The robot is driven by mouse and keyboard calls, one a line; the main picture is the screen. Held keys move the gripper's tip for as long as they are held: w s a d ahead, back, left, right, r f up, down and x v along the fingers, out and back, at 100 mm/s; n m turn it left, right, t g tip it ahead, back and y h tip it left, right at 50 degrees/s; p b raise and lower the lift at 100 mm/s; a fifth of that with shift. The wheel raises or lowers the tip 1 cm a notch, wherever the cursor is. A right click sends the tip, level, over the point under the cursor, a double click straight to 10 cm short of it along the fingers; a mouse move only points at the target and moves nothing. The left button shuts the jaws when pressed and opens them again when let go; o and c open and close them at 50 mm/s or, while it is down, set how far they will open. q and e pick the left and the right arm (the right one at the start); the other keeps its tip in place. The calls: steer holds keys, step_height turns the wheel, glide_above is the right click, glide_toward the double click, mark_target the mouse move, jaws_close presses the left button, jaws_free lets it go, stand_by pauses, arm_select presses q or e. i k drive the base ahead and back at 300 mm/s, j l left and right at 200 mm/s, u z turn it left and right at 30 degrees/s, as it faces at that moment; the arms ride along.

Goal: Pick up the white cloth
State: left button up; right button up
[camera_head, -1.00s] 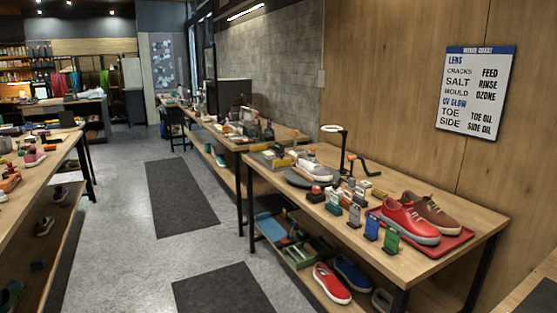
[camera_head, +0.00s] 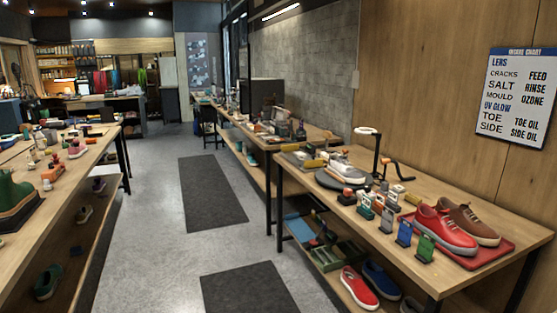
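I cannot make out a white cloth for certain in the head view. On the right-hand workbench (camera_head: 470,276), a pale grey-white sneaker (camera_head: 347,172) sits on a dark round stand. Neither of my grippers is in view.
A red sneaker (camera_head: 440,232) and a brown shoe (camera_head: 476,224) sit on a red tray (camera_head: 500,254). A green boot (camera_head: 14,192) stands on the left bench. The grey aisle between benches, with dark mats (camera_head: 210,192), is clear.

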mark_target(301, 155)
steer(key=i+u, duration=0.1)
steer(key=i, duration=1.15)
steer(key=i+j, duration=0.1)
steer(key=i, duration=1.85)
